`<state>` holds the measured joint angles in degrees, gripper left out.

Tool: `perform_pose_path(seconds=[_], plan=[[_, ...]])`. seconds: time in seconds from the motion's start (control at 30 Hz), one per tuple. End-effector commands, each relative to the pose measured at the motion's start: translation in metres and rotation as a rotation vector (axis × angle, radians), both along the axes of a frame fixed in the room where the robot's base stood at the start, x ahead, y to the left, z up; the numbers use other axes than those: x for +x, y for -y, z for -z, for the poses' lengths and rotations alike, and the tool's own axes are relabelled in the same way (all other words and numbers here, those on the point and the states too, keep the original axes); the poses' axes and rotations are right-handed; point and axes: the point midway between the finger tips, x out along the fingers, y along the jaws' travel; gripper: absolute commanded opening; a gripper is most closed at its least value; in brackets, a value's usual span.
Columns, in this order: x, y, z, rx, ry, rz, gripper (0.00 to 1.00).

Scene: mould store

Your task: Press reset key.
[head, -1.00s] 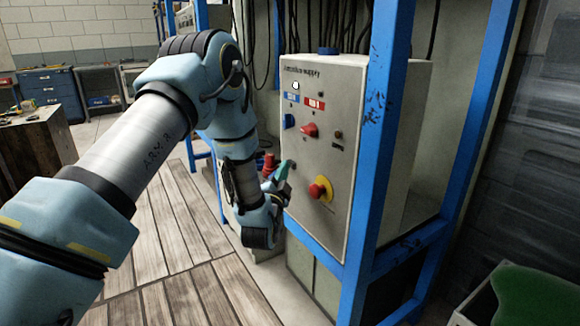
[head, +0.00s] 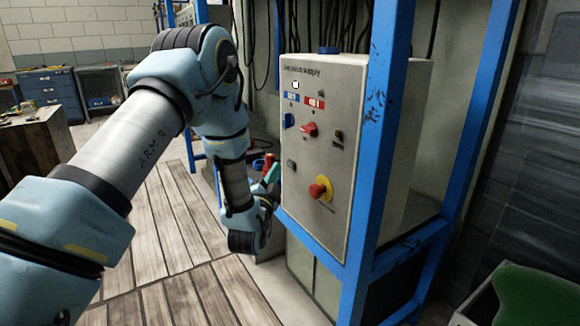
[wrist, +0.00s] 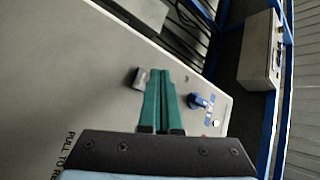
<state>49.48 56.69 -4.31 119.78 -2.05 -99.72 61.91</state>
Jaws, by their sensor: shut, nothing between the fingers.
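A grey control panel (head: 325,225) faces my arm in the head view. On its lower left is a small grey square key (head: 291,166), which I take as the reset key; no label on it is readable. The key also shows in the wrist view (wrist: 142,78), just left of the fingertips. My gripper (head: 274,168) has green fingers, shut and empty, a little left of the panel's face and apart from the key in the head view. In the wrist view the closed fingers (wrist: 161,73) point along the panel beside the key.
The panel also bears a red knob (head: 309,129), a blue switch (head: 289,120) and a red stop button on yellow (head: 320,188). A blue frame post (head: 378,150) stands in front of its right side. A bin with green cloth (head: 530,295) is at lower right. Wooden flooring at left is open.

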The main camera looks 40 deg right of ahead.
Motion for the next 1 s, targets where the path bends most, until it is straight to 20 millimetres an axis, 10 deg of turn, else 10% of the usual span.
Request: perform_pose_path(seconds=[0.4, 1.0], plan=[[0.002, -0.034, 0.000, 0.001, 0.001, 0.000, 0.00], [0.002, -0.035, 0.000, 0.001, 0.000, 0.001, 0.00]])
